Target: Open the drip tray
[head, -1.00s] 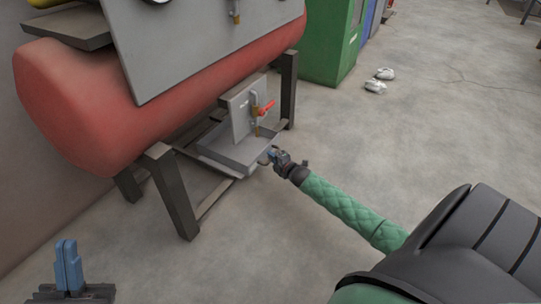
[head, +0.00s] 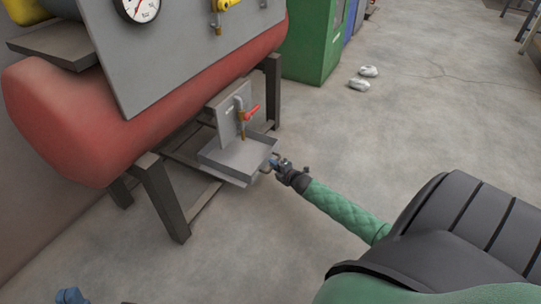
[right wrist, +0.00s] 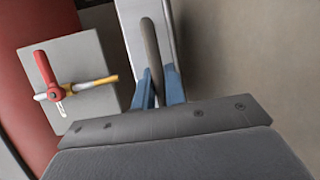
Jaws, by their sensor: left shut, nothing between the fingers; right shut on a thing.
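The drip tray (head: 237,158) is a shallow grey metal tray under the red tank, pulled partly out toward my right arm. Its front edge meets my right gripper (head: 273,163). In the right wrist view, the blue fingers of my right gripper (right wrist: 160,88) are shut on the tray's grey bar handle (right wrist: 151,47). The tray also shows there (right wrist: 132,25). My left gripper (head: 70,296) shows only its blue fingertips at the bottom left edge. It is shut and empty, far from the tray.
A drain valve with a red handle (head: 251,113) hangs on a grey plate above the tray; it also shows in the right wrist view (right wrist: 46,68). Dark frame legs (head: 165,200) stand around the tray. The floor (head: 420,110) to the right is clear except for white shoes (head: 359,84).

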